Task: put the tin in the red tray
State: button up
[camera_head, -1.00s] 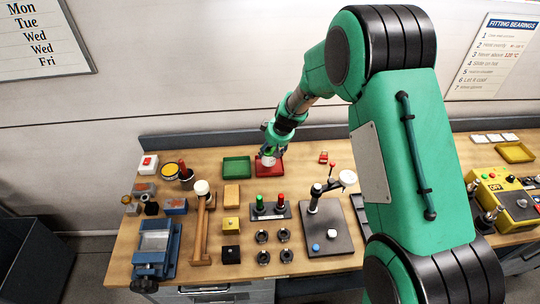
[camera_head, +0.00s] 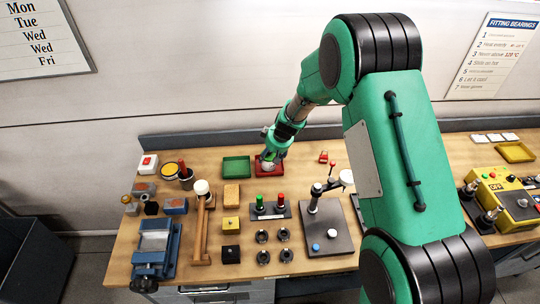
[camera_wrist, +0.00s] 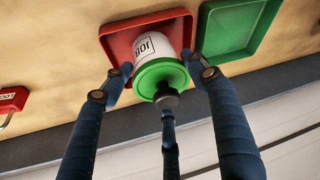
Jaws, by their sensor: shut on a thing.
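The tin, white with a green lid, a dark knob and dark lettering (camera_wrist: 147,46), is between the fingers of my gripper (camera_wrist: 162,78) in the wrist view. My gripper is shut on it. The red tray (camera_wrist: 117,33) lies behind the tin, which is over or within its outline; I cannot tell whether its base touches the tray floor. In the head view my gripper (camera_head: 268,160) is at the red tray (camera_head: 277,171) near the back of the bench, and mostly hides the tin.
A green tray (camera_head: 236,166) lies just left of the red one. A red padlock (camera_head: 323,157) lies to the right. A stand with a dark base (camera_head: 328,236), a switch panel (camera_head: 270,211) and a wooden mallet (camera_head: 201,230) stand in front.

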jog(key=o, duration=1.3)
jog(key=shift+v, duration=6)
jog(key=shift+d, duration=0.1)
